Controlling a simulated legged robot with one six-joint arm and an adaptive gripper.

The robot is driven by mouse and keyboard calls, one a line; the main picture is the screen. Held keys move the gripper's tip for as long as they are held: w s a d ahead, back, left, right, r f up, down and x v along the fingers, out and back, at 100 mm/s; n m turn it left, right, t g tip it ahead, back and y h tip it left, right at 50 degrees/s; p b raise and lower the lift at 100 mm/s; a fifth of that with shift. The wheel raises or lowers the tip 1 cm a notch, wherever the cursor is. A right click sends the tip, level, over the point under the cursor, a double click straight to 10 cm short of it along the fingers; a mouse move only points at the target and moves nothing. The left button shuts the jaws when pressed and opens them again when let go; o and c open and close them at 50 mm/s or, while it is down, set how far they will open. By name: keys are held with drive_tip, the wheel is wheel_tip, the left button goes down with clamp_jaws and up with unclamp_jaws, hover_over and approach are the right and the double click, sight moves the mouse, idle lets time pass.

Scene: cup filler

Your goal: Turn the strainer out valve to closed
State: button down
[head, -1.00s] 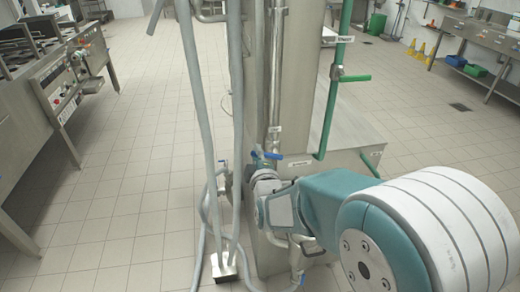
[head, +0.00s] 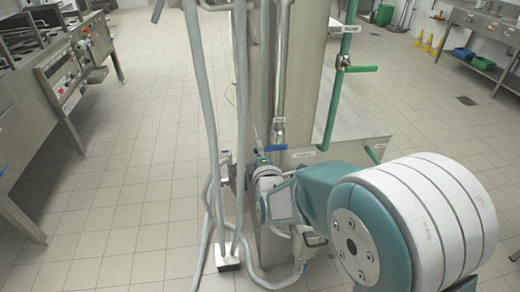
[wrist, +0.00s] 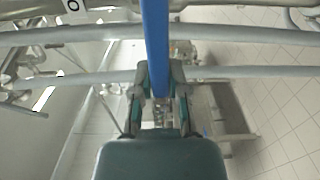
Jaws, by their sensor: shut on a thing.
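The blue lever handle of a valve (head: 270,149) is at the lower part of the steel machine in the head view, low on its front. In the wrist view the same blue handle (wrist: 156,45) runs from the top edge down between my fingers. My gripper (wrist: 160,80) is shut on the lower end of this handle, a finger on each side. In the head view my gripper (head: 262,163) is small and partly hidden by my own arm links. The valve body is not clearly visible, and the small label near it is too blurred to read.
A green pipe (head: 333,100) with a green lever (head: 360,69) rises on the right. A stove (head: 60,70) stands far left. Tiled floor (head: 130,190) is open between.

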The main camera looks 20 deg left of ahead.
drive_tip(key=shift+s+a+f, duration=0.1)
drive_tip(key=shift+s+f, duration=0.05)
drive_tip(key=shift+f, duration=0.1)
drive_tip(key=c, duration=0.6)
unclamp_jaws()
drive_tip(key=shift+a, duration=0.15)
drive_tip(key=shift+r, duration=0.1)
drive_tip(key=shift+s+d, duration=0.15)
drive_tip(key=shift+d, duration=0.1)
drive_tip(key=v, duration=1.1)
drive_tip(key=shift+s, duration=0.2)
